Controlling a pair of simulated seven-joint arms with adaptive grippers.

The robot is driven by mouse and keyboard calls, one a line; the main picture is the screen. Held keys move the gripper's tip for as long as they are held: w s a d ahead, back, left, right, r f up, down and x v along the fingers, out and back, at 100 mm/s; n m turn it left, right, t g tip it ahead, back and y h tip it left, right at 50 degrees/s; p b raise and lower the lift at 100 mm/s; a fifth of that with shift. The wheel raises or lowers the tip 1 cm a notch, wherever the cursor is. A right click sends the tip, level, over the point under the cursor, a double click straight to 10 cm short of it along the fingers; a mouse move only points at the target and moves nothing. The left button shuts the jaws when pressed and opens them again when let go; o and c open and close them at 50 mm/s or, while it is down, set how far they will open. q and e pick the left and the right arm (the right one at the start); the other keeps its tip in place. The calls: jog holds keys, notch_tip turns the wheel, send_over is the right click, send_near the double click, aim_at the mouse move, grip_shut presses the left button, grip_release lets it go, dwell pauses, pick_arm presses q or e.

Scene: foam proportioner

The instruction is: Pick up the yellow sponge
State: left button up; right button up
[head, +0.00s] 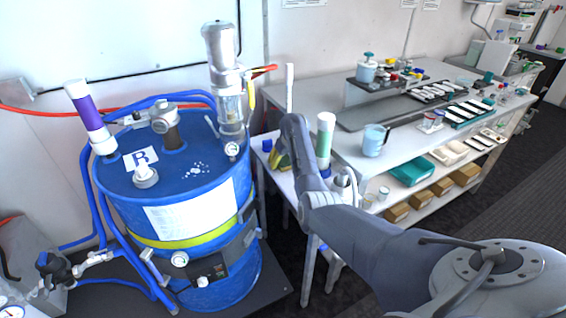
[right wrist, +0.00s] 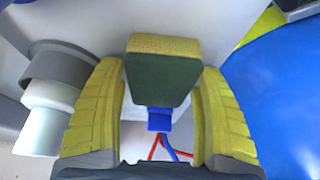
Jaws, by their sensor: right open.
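The yellow sponge (right wrist: 165,44) has a dark green scouring side. It shows in the right wrist view, upper middle, lying in line with the gap between my right gripper's fingers. My right gripper (right wrist: 162,75) is open, with a yellow ribbed finger on each side of the sponge. Whether either finger touches it I cannot tell. In the head view my right gripper (head: 281,159) is small, over the small white stand between the blue drum and the long table. The sponge cannot be made out clearly there. My left gripper is not in view.
The blue drum (head: 190,200) stands close to the left of my right gripper, with a tall metal fitting (head: 222,75) on top. A white bottle with a green band (head: 325,140) stands close to the right. The long table (head: 400,150) holds a jug and racks.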

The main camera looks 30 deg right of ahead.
aim_at(283, 158)
jog(key=shift+c, duration=0.4)
jog(key=c, duration=0.4)
notch_tip(283, 158, up, 21)
jog(key=shift+f, duration=0.2)
dwell(0.4)
